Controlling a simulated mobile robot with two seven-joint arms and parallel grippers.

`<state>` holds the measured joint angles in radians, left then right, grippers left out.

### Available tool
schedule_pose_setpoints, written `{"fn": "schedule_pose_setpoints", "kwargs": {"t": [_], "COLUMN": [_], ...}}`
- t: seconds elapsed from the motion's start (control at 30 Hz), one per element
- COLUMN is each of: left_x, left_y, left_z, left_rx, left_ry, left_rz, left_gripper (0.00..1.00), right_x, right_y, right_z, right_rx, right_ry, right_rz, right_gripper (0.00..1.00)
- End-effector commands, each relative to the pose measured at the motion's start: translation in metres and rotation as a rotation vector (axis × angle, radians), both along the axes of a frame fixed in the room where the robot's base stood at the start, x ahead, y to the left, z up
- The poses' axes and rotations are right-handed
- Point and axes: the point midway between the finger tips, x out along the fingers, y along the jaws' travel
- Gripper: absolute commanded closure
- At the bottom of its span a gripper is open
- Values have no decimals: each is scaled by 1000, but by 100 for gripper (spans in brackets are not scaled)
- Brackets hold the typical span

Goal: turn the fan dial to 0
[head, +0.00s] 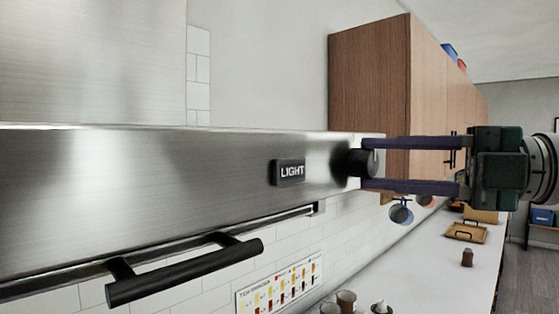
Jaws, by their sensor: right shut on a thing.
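The fan dial (358,163) is a small black round knob at the right end of the brushed steel hood front (130,180). My right gripper (371,163) comes in from the right and is shut on the dial, with one dark purple finger above it and one below. No number or scale can be read around the dial, so its setting cannot be told. My left gripper is not in view.
A black LIGHT button (290,172) sits left of the dial. A black bar handle (185,272) juts out below the hood. A wooden cabinet (369,95) hangs behind my right gripper. Cups (346,299) and a wooden tray (466,233) stand on the white counter below.

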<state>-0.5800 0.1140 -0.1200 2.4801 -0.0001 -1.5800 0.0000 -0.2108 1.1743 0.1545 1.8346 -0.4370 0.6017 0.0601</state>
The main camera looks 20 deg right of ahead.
Motion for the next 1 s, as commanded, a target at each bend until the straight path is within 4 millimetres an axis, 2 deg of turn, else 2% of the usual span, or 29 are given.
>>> {"fn": "schedule_pose_setpoints", "kwargs": {"t": [0.53,0.57,0.8,1.0], "left_x": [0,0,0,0], "left_y": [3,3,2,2], "left_z": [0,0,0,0], "left_rx": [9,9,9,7], "left_ry": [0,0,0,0], "left_rz": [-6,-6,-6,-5], "left_gripper": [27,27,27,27], "right_x": [0,0,0,0], "right_y": [0,1,0,0], "right_z": [1,1,1,0], "right_rx": [-22,-22,-21,-20], "right_ry": [-11,-11,-9,-8], "right_rz": [2,2,1,0], "right_gripper": [100,56,30,30]}}
